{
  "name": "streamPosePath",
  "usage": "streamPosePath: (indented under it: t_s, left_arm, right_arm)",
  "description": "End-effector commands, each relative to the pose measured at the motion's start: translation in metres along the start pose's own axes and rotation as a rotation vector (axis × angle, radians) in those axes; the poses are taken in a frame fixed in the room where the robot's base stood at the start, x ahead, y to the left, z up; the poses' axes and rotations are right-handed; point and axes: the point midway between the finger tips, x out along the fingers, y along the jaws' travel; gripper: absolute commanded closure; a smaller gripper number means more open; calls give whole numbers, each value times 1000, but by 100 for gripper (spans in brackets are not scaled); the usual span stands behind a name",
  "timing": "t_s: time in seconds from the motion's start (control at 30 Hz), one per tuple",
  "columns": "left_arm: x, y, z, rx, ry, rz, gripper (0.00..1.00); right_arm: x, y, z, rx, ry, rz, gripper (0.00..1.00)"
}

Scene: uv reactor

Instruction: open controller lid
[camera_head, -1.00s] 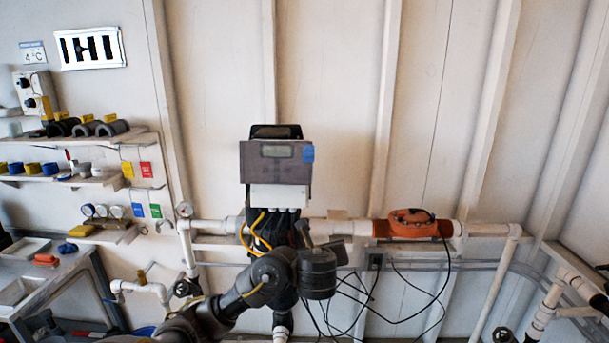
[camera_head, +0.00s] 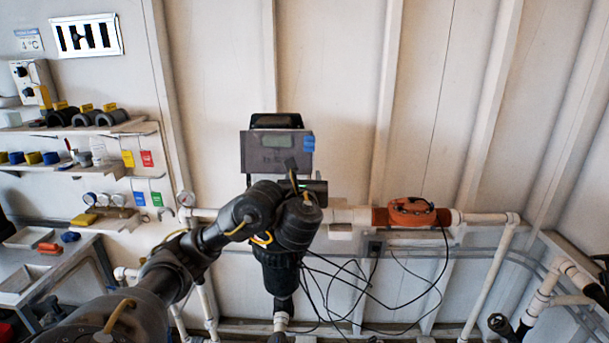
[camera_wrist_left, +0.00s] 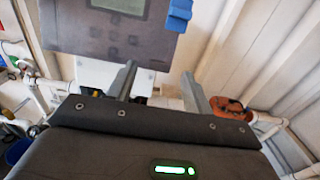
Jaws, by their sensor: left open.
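The controller (camera_head: 262,142) is a box on the wall at the centre of the head view. Its grey, see-through lid covers a small display and has a blue tab (camera_head: 308,143) at its right edge. The lid (camera_wrist_left: 105,35) fills the upper left of the left wrist view, with the blue tab (camera_wrist_left: 178,15) at its right. The lid looks closed. My left gripper (camera_head: 303,177) is just in front of the controller's lower right part and hides some of it. In the wrist view my left gripper (camera_wrist_left: 158,70) has its two fingers apart and empty, near the lid's lower edge; contact cannot be told.
An orange flow meter (camera_head: 411,212) sits on the white pipe right of the controller, with loose black cables below. Shelves (camera_head: 80,128) with fittings stand at left, above a workbench (camera_head: 75,262). The wall right of the controller is clear.

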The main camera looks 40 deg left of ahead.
Motion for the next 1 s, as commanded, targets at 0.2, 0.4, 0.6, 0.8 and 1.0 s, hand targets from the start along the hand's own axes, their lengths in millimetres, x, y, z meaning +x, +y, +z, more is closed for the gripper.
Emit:
streamPosePath:
  t_s: [0.2, 0.4, 0.6, 0.8, 1.0]
  left_arm:
    - [24, 0, -1, 0, -2, 1, 49]
    - [30, 0, -1, 0, 1, 0, 49]
    - [30, 0, 0, -1, 1, 0, 49]
    - [30, 0, 0, -1, 1, 0, 75]
    - [30, 0, 0, -1, 1, 0, 100]
  right_arm:
    - [9, -1, 0, 0, 1, -1, 100]
    - [10, -1, 0, 0, 2, -1, 100]
    - [10, -2, 0, 0, 2, -2, 100]
    - [10, -2, 0, 0, 2, -2, 100]
    - [10, -2, 0, -1, 2, -2, 100]
